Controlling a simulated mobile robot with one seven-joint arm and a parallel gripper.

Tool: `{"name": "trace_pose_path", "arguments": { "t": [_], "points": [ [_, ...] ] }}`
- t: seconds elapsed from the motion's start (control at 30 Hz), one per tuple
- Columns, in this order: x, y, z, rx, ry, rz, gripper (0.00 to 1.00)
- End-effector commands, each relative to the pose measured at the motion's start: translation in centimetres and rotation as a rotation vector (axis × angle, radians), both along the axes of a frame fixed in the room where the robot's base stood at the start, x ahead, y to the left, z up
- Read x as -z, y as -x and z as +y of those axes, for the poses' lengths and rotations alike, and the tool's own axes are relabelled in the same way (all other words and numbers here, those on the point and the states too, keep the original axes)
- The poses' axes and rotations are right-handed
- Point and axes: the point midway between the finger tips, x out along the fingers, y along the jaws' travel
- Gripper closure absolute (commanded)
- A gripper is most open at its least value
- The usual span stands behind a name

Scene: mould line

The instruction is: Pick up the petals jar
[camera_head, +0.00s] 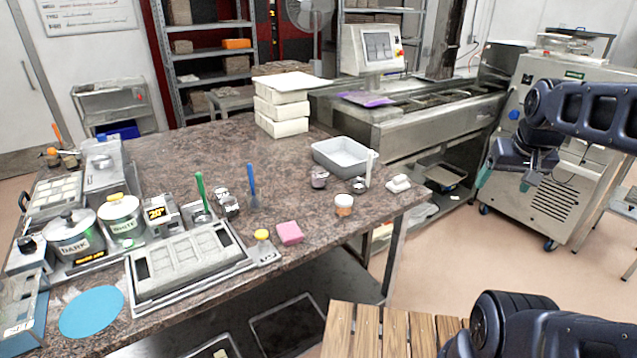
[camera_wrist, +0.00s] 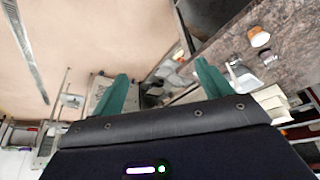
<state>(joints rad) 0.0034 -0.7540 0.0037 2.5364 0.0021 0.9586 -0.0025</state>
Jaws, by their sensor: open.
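No label reading petals can be made out, so I cannot tell which jar is the petals jar. A small jar with a white lid and an orange-brown body (camera_head: 344,206) stands upright near the table's right front edge. A dark jar (camera_head: 319,178) stands behind it, beside a grey tray. A small yellow-topped jar (camera_head: 262,237) stands further left. My gripper (camera_head: 506,180) is open and empty, in the air to the right of the table, well apart from the jars. In the wrist view its green fingers (camera_wrist: 161,92) are spread, and a small orange-brown jar (camera_wrist: 259,37) shows at upper right.
The speckled table (camera_head: 290,170) carries a grey tray (camera_head: 342,157), a pink block (camera_head: 290,232), a white object (camera_head: 398,184), a chocolate mould (camera_head: 190,262) and dark and white pots. A steel machine (camera_head: 545,150) stands behind my gripper. A wooden slatted surface (camera_head: 372,335) is in front.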

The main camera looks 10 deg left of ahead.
Motion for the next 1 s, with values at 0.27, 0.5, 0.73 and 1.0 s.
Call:
{"name": "trace_pose_path", "arguments": {
  "t": [0.27, 0.5, 0.73, 1.0],
  "points": [
    [-1.7, -3.7, 1.3, -0.065, 0.011, 0.030, 0.22],
    [-3.5, -9.8, 4.1, -0.168, 0.031, 0.075, 0.22],
    [-4.2, -15.7, 7.8, -0.269, 0.050, 0.117, 0.22],
    [-3.6, -22.5, 13.1, -0.386, 0.073, 0.165, 0.22]
  ]
}}
